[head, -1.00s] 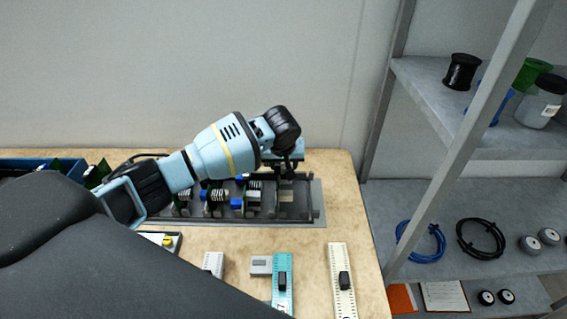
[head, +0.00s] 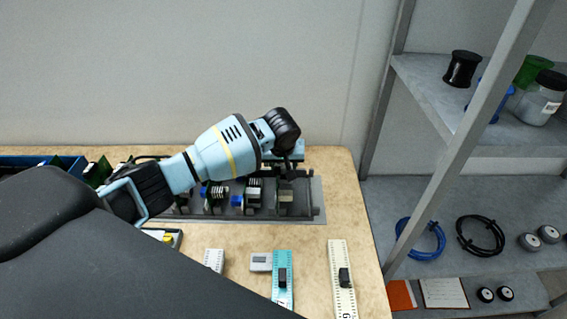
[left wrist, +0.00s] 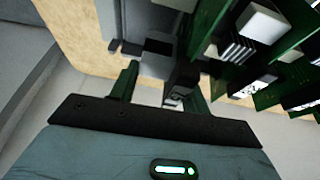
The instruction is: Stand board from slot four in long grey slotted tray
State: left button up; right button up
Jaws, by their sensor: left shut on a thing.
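The long grey slotted tray (head: 319,197) lies along the back of the bench, with several green boards carrying blue, white and grey parts standing in it. My left gripper (head: 288,172) is over the tray's right part, pointing down. It is shut on a board (head: 285,197), whose lower part shows below the jaws, down among the tray's slots. I cannot tell whether it is fully seated. In the left wrist view the gripper (left wrist: 165,90) shows green board edges at its jaws, with other boards (left wrist: 240,45) close on the right. My right gripper is out of view.
A blue bin (head: 70,163) with green boards stands at the back left. A teal strip (head: 282,285) and a cream strip (head: 341,280) lie on the bench in front, beside a small grey block (head: 260,262). A metal shelf (head: 470,220) stands at the right.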

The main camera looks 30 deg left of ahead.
pick_arm(q)
jog(key=shift+f, duration=0.2)
jog(key=shift+f, duration=0.55)
jog(key=shift+f, duration=0.55)
dwell(1.8)
jog(key=o, duration=1.4)
jog(key=shift+r, duration=2)
dwell(0.7)
jog(key=shift+r, duration=3.45)
